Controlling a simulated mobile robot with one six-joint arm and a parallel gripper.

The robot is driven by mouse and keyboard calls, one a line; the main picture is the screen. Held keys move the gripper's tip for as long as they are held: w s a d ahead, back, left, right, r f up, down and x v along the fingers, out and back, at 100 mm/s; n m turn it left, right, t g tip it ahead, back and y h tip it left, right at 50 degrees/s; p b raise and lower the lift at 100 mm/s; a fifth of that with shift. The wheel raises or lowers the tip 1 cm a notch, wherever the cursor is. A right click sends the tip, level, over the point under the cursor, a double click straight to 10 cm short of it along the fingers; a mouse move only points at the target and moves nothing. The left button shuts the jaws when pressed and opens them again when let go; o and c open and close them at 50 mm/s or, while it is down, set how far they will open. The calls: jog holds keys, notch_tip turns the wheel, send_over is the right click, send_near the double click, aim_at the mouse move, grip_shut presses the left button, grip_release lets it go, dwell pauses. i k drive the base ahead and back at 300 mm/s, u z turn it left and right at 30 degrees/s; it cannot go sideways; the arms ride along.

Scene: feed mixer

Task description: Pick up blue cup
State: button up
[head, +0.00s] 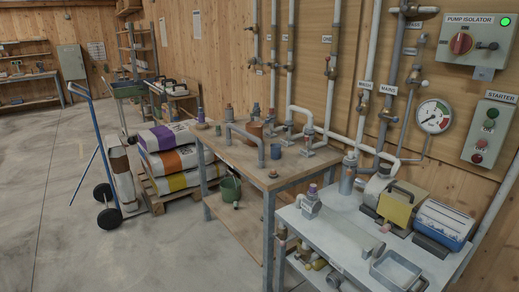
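A small dark blue cup (275,151) stands on the wooden workbench (243,155), near its right side. A bent grey pipe (261,150) is just left of the cup, and pipe fittings stand behind it. I cannot tell whether the cup touches the pipe. My gripper is not in view.
A pale metal bench (332,236) in front holds a yellow box (397,205), a blue-and-white unit (443,226) and a metal tray (396,270). Stacked sacks (173,162) and a hand truck (98,150) stand left. Left floor is open.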

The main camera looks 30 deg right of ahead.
aim_at(275, 148)
jog(key=u, duration=0.3)
jog(key=i, duration=1.3)
